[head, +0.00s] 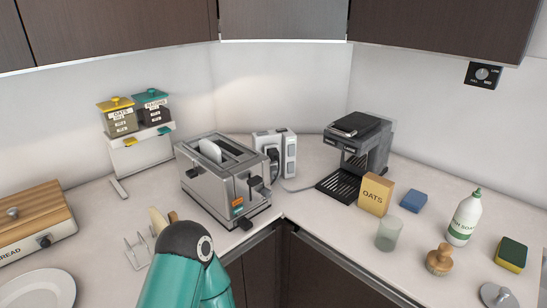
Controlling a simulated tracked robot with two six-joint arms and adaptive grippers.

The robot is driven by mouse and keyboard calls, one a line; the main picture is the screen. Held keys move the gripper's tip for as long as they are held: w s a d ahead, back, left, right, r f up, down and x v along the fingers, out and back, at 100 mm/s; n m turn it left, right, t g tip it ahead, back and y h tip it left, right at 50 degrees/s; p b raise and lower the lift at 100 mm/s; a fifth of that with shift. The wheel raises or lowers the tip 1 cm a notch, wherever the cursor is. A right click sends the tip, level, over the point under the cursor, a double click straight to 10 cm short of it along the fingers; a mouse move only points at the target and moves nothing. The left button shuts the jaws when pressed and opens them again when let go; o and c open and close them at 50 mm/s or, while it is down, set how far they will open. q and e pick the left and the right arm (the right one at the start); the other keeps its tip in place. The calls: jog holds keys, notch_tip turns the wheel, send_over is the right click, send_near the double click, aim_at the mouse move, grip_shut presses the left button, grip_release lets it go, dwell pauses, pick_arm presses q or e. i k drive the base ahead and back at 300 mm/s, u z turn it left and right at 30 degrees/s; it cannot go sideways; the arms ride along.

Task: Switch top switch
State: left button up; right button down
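A white socket block (263,138) stands upright on the counter in the back corner, behind and to the right of the toaster. A dark plug is on its front left side. Its narrow right face carries small grey patches in a column that look like switches, the top one (292,141) near the upper end. They are too small to tell whether they are on or off. A teal link of my arm with a dark joint shows at the bottom, left of centre. Neither of my grippers is in view.
A silver toaster (215,185) stands in front of the block. A coffee machine (358,145), an oats box (375,195), a glass (389,234) and a soap bottle (464,220) stand to the right. A wall dial (482,74) is at upper right. Upper cabinets overhang the counter.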

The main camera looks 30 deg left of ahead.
aim_at(292, 148)
jog(key=u, duration=0.05)
jog(key=k, duration=1.2)
jog(key=u, duration=0.3)
jog(key=i, duration=0.9)
jog(key=u, duration=0.05)
